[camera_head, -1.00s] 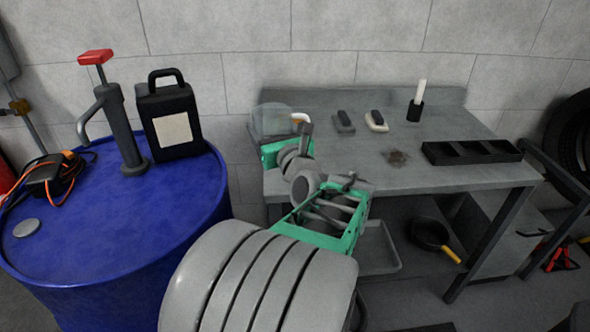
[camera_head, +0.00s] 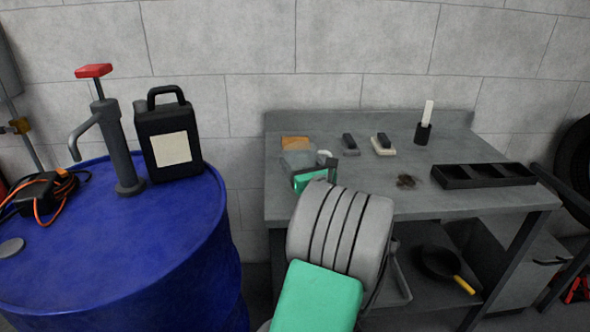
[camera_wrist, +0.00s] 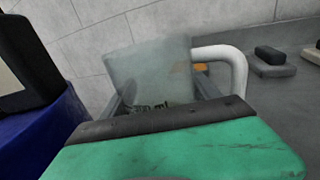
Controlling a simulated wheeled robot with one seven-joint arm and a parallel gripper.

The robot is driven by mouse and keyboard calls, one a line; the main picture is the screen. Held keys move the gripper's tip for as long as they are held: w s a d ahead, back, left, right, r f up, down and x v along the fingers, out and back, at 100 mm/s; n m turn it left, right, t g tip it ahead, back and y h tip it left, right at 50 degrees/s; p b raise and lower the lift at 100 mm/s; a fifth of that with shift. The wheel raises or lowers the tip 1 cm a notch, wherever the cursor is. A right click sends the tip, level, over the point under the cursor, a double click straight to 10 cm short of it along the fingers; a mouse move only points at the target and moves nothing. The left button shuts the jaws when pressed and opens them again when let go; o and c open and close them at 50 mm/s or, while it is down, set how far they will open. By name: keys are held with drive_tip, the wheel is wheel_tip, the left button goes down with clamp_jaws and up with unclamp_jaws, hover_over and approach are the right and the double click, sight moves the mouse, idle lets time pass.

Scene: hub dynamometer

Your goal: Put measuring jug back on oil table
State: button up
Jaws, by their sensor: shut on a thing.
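The measuring jug (camera_head: 298,159) is a clear, hazy vessel with a white handle. In the head view it is over the left part of the grey oil table (camera_head: 390,199). My green and grey gripper (camera_head: 304,172) is at its near side. In the wrist view the jug (camera_wrist: 150,70) stands about upright between the fingers, its white handle to the right. My gripper (camera_wrist: 165,98) is shut on the jug's body. The jug's base is hidden behind the gripper, so I cannot tell whether it touches the table top.
An orange block (camera_head: 295,142) lies just behind the jug. Two dark-topped brushes (camera_head: 350,144) (camera_head: 382,145), a black holder (camera_head: 422,133), a dark stain (camera_head: 406,181) and a black tray (camera_head: 484,175) are farther right. A blue drum (camera_head: 120,250) with pump and black canister (camera_head: 168,137) stands left.

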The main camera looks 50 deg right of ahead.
drive_tip(key=shift+f, duration=0.75)
drive_tip(key=shift+s+a+r, duration=0.1)
drive_tip(key=shift+a+r, duration=0.1)
drive_tip(key=shift+a, duration=0.05)
drive_tip(key=shift+s+a+f, duration=0.1)
drive_tip(key=shift+f, duration=0.05)
drive_tip(key=o, duration=1.6)
